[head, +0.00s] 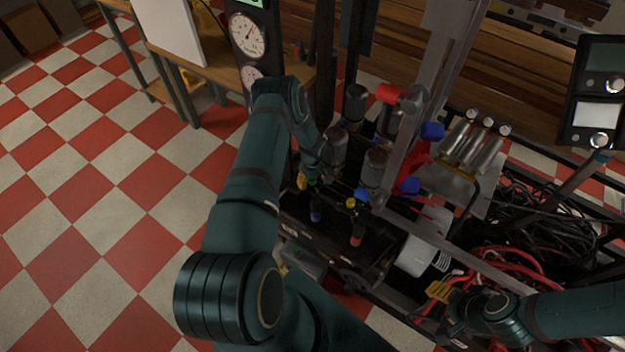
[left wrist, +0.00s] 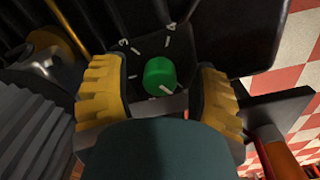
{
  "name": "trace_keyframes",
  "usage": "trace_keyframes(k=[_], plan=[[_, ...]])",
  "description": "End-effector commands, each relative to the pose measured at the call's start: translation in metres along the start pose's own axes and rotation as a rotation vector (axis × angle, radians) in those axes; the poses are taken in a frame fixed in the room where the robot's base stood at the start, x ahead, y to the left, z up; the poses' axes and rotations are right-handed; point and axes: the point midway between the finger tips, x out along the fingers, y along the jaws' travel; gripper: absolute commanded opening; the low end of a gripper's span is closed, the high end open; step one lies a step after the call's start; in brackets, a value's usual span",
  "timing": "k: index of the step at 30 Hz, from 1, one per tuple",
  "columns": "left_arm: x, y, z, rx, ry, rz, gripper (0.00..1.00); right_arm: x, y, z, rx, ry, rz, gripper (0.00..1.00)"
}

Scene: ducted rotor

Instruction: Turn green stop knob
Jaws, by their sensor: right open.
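The green knob (left wrist: 159,76) is a short round cylinder on a dark plate with white tick marks around it. It shows in the left wrist view, upper middle. My left gripper (left wrist: 160,82) is open, with one yellow-padded finger on each side of the knob and a visible gap on both sides. The knob looks to be ahead of or between the fingertips; the exact depth cannot be told. In the head view my left gripper (head: 304,180) is at the dark panel, mostly hidden by its arm. My right gripper (head: 440,292) is open at the lower right, away from the knob.
Blue-tipped (head: 315,213) and red-tipped (head: 356,238) parts stick out of the panel beside my left gripper. Dark cylinders (head: 376,165) and a grey upright post (head: 420,120) stand close by. Red hoses (head: 510,262) and black cables (head: 545,215) lie to the right. The checkered floor at left is clear.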

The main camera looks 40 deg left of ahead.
Motion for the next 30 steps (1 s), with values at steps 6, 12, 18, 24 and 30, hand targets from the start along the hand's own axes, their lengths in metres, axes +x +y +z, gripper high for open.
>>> trace_keyframes(k=[6,12,18,24,30], plan=[[-0.0002,0.0001,0.0,0.0,0.0,0.0,0.0,0.0,0.0,0.0,0.0,0.0,0.0,0.57],[-0.0002,0.0,0.0001,0.007,0.0,0.0,0.0,0.0,0.0,0.0001,0.0,0.0,0.0,0.57],[-0.0003,0.0001,0.0,0.063,0.0,0.0,0.0,0.0,0.0,0.0002,0.0,0.0,0.0,0.57],[-0.0003,0.0002,0.0,0.193,0.0,0.0,0.0,0.0,0.0,0.0002,0.0,0.0,0.0,0.57],[-0.0003,0.0003,0.0001,0.375,0.0,0.0,0.0,0.0,0.0,0.0002,0.0,0.0,0.0,0.57]])
